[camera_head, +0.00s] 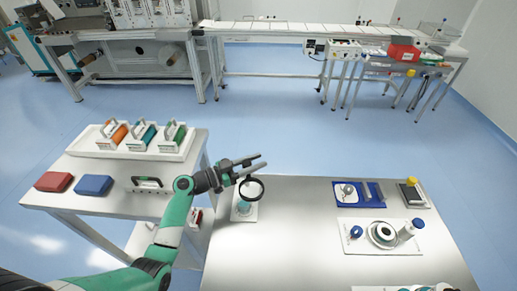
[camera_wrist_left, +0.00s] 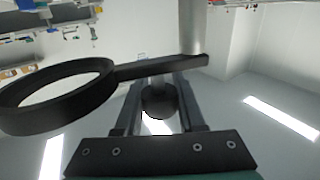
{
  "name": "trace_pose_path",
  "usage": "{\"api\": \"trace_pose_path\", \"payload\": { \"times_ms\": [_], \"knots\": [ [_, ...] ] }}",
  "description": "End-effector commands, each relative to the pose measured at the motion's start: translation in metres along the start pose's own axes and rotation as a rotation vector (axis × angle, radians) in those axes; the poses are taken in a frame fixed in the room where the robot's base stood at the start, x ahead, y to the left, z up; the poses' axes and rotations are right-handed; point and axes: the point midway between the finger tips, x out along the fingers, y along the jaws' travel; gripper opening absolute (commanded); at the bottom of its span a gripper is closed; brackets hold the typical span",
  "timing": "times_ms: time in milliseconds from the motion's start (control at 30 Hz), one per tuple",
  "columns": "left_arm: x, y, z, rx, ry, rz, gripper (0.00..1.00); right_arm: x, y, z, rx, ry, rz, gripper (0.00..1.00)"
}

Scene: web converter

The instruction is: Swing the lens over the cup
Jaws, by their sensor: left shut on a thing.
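The lens is a black ring (camera_head: 262,190) on a dark straight arm. In the left wrist view the ring (camera_wrist_left: 35,121) fills the left side, and its arm (camera_wrist_left: 160,66) runs right across the fingers. My left gripper (camera_head: 250,165) is shut on a dark round knob (camera_wrist_left: 159,99) below that arm. The small teal cup (camera_head: 243,207) stands on a white base plate (camera_head: 249,216) at the near table's left edge. In the head view the ring overlaps the area just above and right of the cup; its exact height over it is unclear. My right gripper is not in view.
The metal table (camera_head: 290,235) has clear room in its middle. A blue tray (camera_head: 372,193) and a white plate with a round fixture (camera_head: 381,233) stand at its right. The left table holds a white rack of rolls (camera_head: 150,150) and red and blue blocks.

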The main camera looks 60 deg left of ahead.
Motion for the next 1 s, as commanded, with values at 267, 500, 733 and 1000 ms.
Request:
{"api": "trace_pose_path", "payload": {
  "times_ms": [267,500,733,1000],
  "knots": [
    [-0.0036,0.0012,0.0018,-0.002,0.001,-0.002,0.0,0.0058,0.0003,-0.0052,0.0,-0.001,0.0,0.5],
    [-0.0035,0.0011,0.0011,-0.001,0.003,-0.002,0.0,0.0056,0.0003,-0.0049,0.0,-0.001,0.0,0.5],
    [-0.0032,0.0013,0.0,-0.001,0.004,-0.001,0.69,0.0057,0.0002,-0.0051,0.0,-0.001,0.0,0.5],
    [-0.0016,0.0036,-0.0008,-0.001,0.005,0.005,0.69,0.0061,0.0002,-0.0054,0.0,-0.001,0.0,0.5]
  ]
}}
